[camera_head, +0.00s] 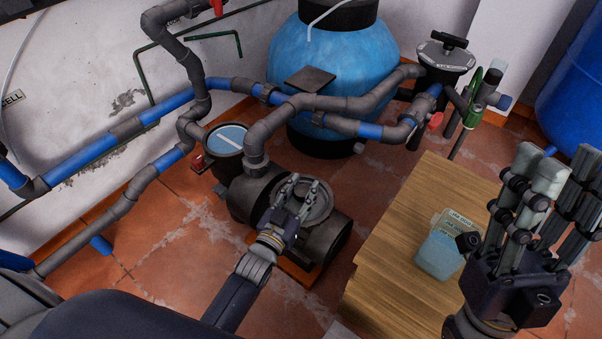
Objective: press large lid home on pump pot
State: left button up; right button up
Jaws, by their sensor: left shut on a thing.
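The pump (328,240) is a dark grey body on the tiled floor in the middle.
A dark pot with a pale blue top (226,139) stands left of the pump. Grey and blue pipes (330,103) run close behind it. A wooden table (400,235) with a light blue container (438,254) stands right. A blue tank (325,65) is behind.

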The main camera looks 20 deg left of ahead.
aim_at(305, 225)
pick_arm(q)
jog(key=s, duration=0.1)
jog(key=s+d+p, duration=0.1)
jog(key=s, duration=0.2)
jog(key=shift+s+d+r, duration=0.25)
jog(key=shift+d+r, duration=0.05)
jog(key=shift+d, duration=0.1)
jog(key=shift+s+d+r+p, duration=0.1)
jog(key=shift+s+d+p, duration=0.2)
jog(key=shift+s, duration=0.55)
jog(key=shift+s+d+r+p, duration=0.1)
jog(key=shift+s+d+p, duration=0.2)
jog(key=shift+s, duration=0.6)
jog(key=shift+s+d+p, duration=0.25)
jog(key=shift+s+d, duration=0.1)
jog(key=shift+s, duration=0.5)
pick_arm(e)
jog(key=w+a+f+g+h, duration=0.2)
jog(key=w+f+g, duration=0.6)
jog(key=w, duration=0.3)
jog(key=shift+f+h, duration=0.4)
jog(key=shift+f, duration=0.1)
jog(key=shift+w, duration=0.1)
